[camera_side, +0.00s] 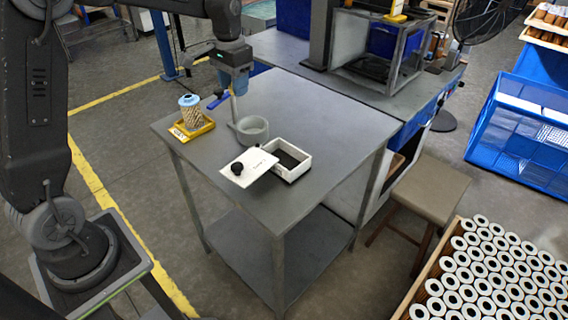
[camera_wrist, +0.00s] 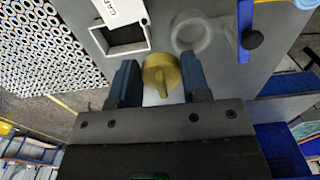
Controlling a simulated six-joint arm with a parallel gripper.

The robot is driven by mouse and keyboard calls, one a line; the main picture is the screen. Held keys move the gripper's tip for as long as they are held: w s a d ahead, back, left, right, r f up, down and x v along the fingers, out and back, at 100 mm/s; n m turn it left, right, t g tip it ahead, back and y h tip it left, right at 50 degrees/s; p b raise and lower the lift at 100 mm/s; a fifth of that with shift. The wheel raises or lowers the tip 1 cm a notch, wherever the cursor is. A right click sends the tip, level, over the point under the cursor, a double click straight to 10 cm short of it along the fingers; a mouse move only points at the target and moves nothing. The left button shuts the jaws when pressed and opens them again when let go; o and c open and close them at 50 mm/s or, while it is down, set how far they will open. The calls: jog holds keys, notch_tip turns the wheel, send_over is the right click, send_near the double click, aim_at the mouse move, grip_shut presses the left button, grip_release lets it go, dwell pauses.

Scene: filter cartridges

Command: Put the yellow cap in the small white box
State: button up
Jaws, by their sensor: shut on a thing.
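The yellow cap (camera_wrist: 161,74) is round with a raised bar on its face. My gripper (camera_wrist: 161,80) is shut on it, with a blue finger on each side. In the side view my gripper (camera_side: 236,82) is above the grey table, behind the small white box; I cannot make out the cap there. The small white box (camera_side: 305,168) stands open with a dark interior, near the table's front right. It also shows at the upper left of the wrist view (camera_wrist: 146,46), apart from the cap.
A white lettered plate with a black knob (camera_side: 248,167) lies left of the box. A grey ring-shaped dish (camera_side: 252,130) stands behind it. A yellow tray (camera_side: 207,125) with a filter cartridge (camera_side: 190,111) is at the left. A blue-handled tool (camera_side: 218,100) lies near my gripper. The table's back is clear.

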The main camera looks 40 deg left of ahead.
notch_tip(320, 180, down, 9)
send_over(281, 157)
jog(key=s+d, duration=0.2)
jog(key=d, duration=0.1)
jog(key=f, duration=0.7)
jog(key=shift+s+a+f, duration=0.15)
jog(key=shift+a, duration=0.1)
jog(key=shift+f, duration=1.95)
jog(key=shift+f, duration=0.1)
jog(key=o, duration=0.9)
